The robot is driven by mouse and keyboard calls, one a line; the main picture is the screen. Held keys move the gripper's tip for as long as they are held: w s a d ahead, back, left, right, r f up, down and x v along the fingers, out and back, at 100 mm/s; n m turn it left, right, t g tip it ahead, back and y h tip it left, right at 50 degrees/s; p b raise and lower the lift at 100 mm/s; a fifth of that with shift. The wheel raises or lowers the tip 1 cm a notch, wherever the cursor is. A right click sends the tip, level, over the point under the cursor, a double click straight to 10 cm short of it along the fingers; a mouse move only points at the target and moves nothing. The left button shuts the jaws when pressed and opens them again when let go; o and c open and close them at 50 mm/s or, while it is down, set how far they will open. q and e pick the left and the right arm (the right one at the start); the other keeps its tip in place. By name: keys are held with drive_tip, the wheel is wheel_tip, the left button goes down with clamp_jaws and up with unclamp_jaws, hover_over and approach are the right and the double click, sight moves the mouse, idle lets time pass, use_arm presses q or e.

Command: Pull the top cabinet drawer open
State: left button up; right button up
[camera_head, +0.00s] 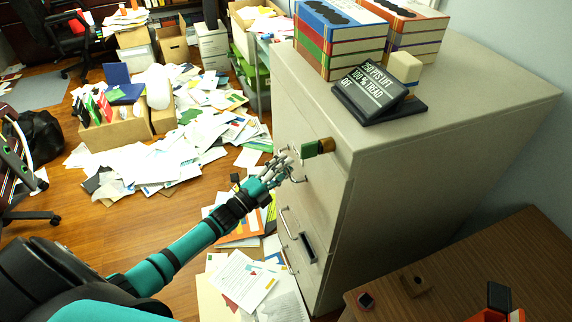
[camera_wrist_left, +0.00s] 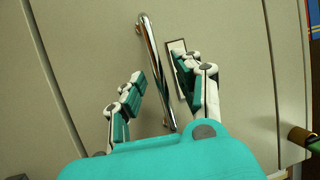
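The grey filing cabinet (camera_head: 420,160) stands right of centre in the head view, its drawer fronts facing left. A metal bar handle (camera_wrist_left: 152,60) crosses the drawer front in the left wrist view, with a framed label slot beside it. The drawer front appears closed. My left gripper (camera_head: 284,165) reaches the upper part of the cabinet front. In the wrist view its fingers (camera_wrist_left: 160,75) are spread, one on each side of the handle, with gaps visible between fingers and bar. My right gripper is not in view.
A green and brown piece (camera_head: 318,148) sticks out from the cabinet front near its corner. Thick books (camera_head: 340,40) and a dark sign (camera_head: 378,92) stand on top. A brown table (camera_head: 470,265) is at lower right. Papers (camera_head: 150,165) litter the floor at left.

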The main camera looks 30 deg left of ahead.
use_arm(q)
drive_tip(key=shift+w+d+r, duration=0.1)
drive_tip(key=shift+w+d, duration=0.1)
drive_tip(key=shift+w, duration=0.25)
clamp_jaws()
idle(0.3)
